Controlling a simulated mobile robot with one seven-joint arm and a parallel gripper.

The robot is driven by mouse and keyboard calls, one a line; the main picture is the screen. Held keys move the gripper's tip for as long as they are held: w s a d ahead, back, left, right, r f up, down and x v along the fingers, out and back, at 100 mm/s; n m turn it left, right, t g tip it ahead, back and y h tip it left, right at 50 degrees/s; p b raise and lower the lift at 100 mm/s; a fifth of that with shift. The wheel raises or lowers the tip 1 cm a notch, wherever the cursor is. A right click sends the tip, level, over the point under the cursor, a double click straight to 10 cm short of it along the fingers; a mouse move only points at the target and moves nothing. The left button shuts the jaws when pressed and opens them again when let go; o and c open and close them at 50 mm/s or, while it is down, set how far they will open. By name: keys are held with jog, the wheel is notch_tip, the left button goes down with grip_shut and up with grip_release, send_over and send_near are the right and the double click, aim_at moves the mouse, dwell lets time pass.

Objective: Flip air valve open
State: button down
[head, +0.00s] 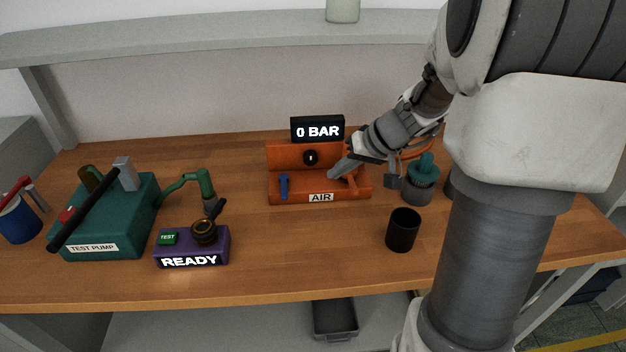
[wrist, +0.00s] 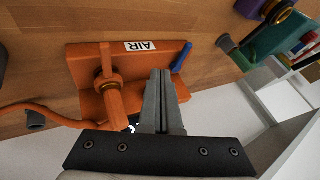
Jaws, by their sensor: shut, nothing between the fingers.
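The orange air unit (head: 285,156) stands at the middle of the table, with an "AIR" label on its front; the wrist view shows it too (wrist: 87,52). A blue lever (head: 284,187), apparently the air valve's handle, stands at the unit's left end. In the wrist view the blue lever (wrist: 182,57) is just right of my fingertips, with a small gap. My gripper (head: 334,174) is shut and empty over the unit, right of the lever; its fingers point at the unit in the wrist view (wrist: 160,74). A display above the unit (head: 317,129) reads "0 BAR".
An orange fitting with a hose (wrist: 106,80) is at the unit's other end. A purple "READY" box (head: 191,247) and a green test pump (head: 112,225) stand left. Table in front of the unit is clear.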

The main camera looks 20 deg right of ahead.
aim_at(284, 187)
jog(key=b+x, duration=0.1)
jog(key=x, duration=0.9)
jog(key=shift+s+a, duration=0.1)
jog(key=shift+w+a+r, duration=0.1)
jog(key=shift+a, duration=0.5)
jog(key=shift+w+a+r, duration=0.1)
jog(key=shift+a+r, duration=0.05)
jog(key=shift+a, duration=0.5)
jog(key=shift+w+a+p, duration=0.1)
jog(key=shift+a+p, duration=0.2)
jog(key=shift+a, duration=0.25)
